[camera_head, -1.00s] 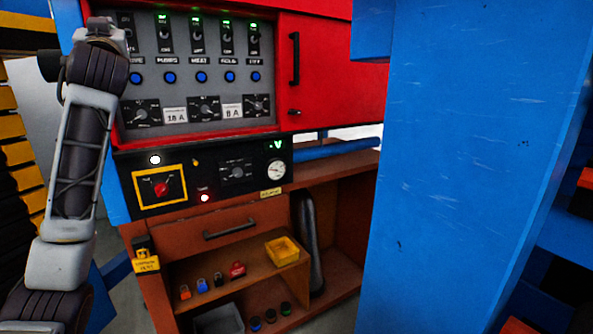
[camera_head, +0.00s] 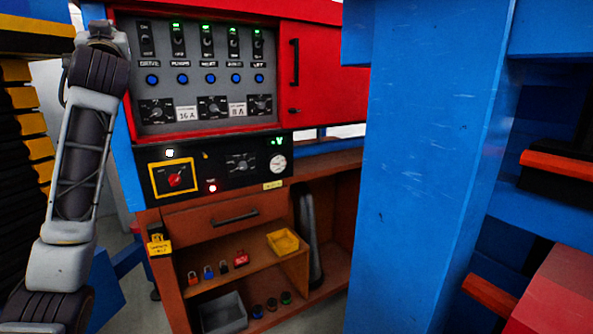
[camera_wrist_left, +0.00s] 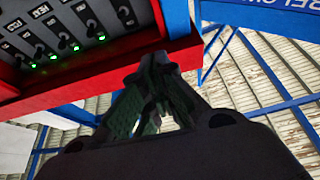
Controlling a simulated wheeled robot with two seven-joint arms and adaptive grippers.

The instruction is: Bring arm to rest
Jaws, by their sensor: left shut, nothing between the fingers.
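My left arm (camera_head: 82,165) stands upright at the left of the head view, with its wrist bent at the top in front of the panel's left edge. Its gripper is not clear in the head view. In the left wrist view the left gripper (camera_wrist_left: 158,72) has its dark fingers together, with nothing between them. It points up toward the underside of a red cabinet edge and the roof. The switch panel (camera_head: 207,93) stands behind the arm, with green lamps lit over its switches. My right arm and gripper are not in view.
A blue pillar (camera_head: 425,170) fills the middle right, with red parts (camera_head: 560,300) beyond it. A brown bench (camera_head: 182,222) under the panel holds a yellow bin (camera_head: 283,242), a grey bin (camera_head: 224,314) and small padlocks. Yellow-black slats (camera_head: 22,125) stand at far left.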

